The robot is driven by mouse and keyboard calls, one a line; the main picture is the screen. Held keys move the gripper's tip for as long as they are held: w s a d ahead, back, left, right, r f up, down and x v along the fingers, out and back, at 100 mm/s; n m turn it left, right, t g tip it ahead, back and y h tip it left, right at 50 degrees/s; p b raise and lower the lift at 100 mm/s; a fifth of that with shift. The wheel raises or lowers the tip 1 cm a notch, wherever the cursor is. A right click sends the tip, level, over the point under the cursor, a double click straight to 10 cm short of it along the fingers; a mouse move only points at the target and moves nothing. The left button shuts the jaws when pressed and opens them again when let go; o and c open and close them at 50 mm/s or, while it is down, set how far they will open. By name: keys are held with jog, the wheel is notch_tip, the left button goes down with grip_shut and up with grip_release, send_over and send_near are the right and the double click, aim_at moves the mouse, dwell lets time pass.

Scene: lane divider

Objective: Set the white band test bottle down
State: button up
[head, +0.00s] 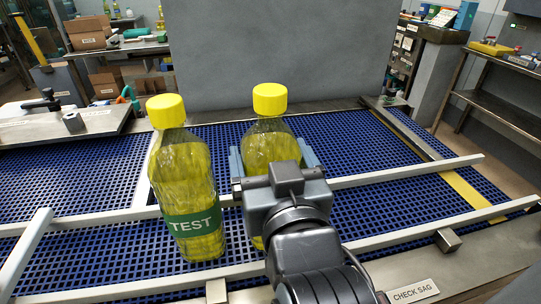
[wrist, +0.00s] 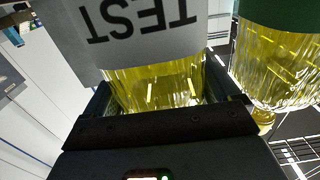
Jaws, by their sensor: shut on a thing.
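The white band test bottle (head: 268,142) has a yellow cap and yellow liquid. My gripper (head: 272,160) is shut on it, with one finger on each side of its body. The gripper hides most of its lower part in the head view, including the band. In the wrist view the white band bottle (wrist: 155,88) shows its TEST lettering upside down, between the fingers (wrist: 168,100). It looks upright. I cannot tell whether its base touches the blue belt (head: 360,155).
A green band TEST bottle (head: 186,185) stands upright just left of the held bottle; it also shows in the wrist view (wrist: 275,60). White rails (head: 400,173) cross the belt. A grey panel (head: 280,50) stands behind. The belt at right has free room.

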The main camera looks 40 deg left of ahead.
jog(key=o, duration=1.8)
jog(key=shift+f, duration=0.15)
jog(key=shift+r, duration=0.25)
jog(key=b+v, duration=0.1)
jog(key=v, duration=1.1)
jog(key=shift+b, duration=0.4)
jog(key=shift+f, duration=0.1)
